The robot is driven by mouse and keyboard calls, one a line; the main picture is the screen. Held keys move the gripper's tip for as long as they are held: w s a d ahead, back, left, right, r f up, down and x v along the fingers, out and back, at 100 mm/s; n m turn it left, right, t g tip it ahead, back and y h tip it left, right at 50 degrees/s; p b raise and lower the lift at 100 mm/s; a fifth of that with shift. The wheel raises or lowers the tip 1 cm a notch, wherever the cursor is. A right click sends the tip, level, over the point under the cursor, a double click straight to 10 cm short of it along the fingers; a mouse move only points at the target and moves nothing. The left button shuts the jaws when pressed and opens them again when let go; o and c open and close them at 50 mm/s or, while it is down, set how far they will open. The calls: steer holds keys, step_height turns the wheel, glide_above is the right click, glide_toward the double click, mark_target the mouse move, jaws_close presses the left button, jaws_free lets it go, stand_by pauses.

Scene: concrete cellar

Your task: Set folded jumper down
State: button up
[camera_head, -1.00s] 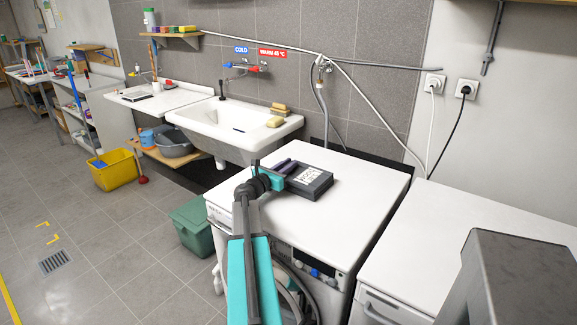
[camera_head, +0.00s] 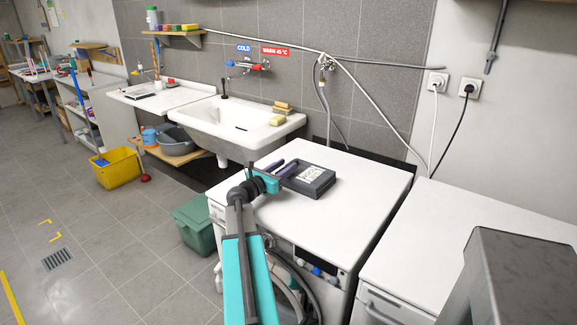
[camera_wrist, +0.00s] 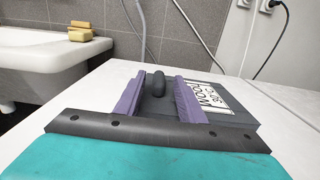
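A dark grey, box-shaped bundle (camera_head: 306,190), which I take to be the folded jumper, lies flat on the white washing machine top (camera_head: 335,225). Its white label reads as wool, 30 °C, in the wrist view (camera_wrist: 212,97). A rounded grey knob (camera_wrist: 154,76) stands up from it. My gripper (camera_head: 279,167) is at its left end, low over the top. In the wrist view its purple fingers (camera_wrist: 160,92) are spread, one on each side of the knob, with a gap at the right finger. My gripper hides the bundle's near part.
A second white top (camera_head: 450,225) stands to the right across a dark gap. A white sink (camera_head: 215,125) with yellow soap bars (camera_head: 277,121) is behind on the left. A green bin (camera_head: 196,222) stands on the floor. The machine top around the bundle is clear.

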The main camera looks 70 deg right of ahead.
steer(key=shift+b+v, duration=0.4)
steer(key=shift+v, duration=3.6)
steer(key=shift+o, duration=0.4)
